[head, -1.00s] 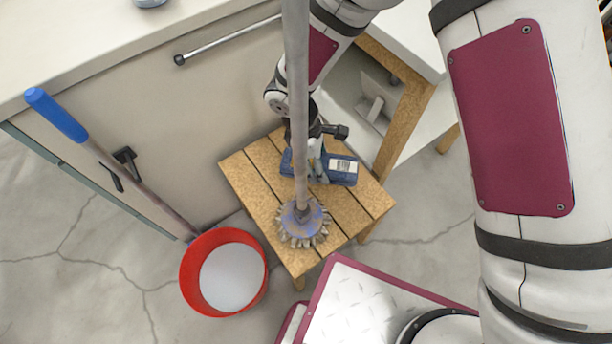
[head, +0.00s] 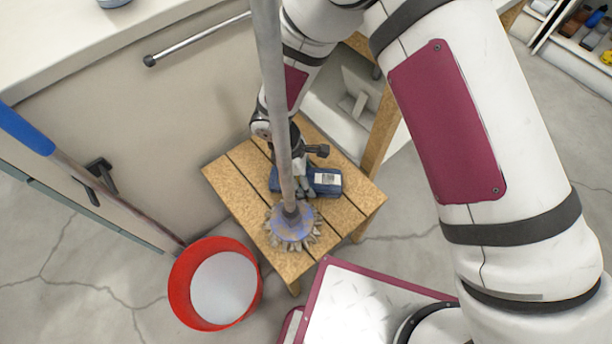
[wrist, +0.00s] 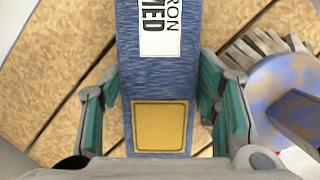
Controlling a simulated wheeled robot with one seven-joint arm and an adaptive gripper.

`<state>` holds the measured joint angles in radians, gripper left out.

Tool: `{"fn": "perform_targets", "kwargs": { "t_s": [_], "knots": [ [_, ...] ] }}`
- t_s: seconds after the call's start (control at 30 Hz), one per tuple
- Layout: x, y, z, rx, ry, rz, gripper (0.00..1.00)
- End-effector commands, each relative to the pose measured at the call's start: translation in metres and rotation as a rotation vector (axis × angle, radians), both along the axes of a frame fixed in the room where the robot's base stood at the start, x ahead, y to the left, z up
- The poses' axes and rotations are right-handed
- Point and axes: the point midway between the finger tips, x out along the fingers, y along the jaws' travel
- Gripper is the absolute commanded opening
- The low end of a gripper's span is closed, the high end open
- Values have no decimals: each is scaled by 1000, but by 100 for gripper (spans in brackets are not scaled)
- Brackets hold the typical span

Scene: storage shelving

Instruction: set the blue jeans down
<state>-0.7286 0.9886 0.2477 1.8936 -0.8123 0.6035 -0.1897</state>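The blue jeans (head: 322,182) are a flat folded bundle with a white label, lying at the level of the slatted wooden stool top (head: 240,190). In the wrist view the jeans (wrist: 158,75) fill the middle, with a yellow patch at the near end. My gripper (head: 290,182) points down over the stool. In the wrist view its teal finger pads (wrist: 158,85) stand at both long sides of the jeans and look to touch them. The underside of the jeans is hidden, so I cannot see whether the stool bears them fully.
A long-handled brush (head: 292,225) with a blue round head stands on the stool, close beside the jeans. A red bucket (head: 255,285) stands on the floor at left, near a blue-handled pole (head: 25,130). A pale counter (head: 50,50) rises behind the stool.

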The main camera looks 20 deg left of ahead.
Motion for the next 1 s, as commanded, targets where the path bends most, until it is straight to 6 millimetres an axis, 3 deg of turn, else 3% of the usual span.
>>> {"fn": "perform_targets", "kwargs": {
  "t_s": [0.43,1.0],
  "knots": [
    [0,0,6,0,0,0,63],
    [-7,27,105,1,-1,-2,63]
  ]
}}
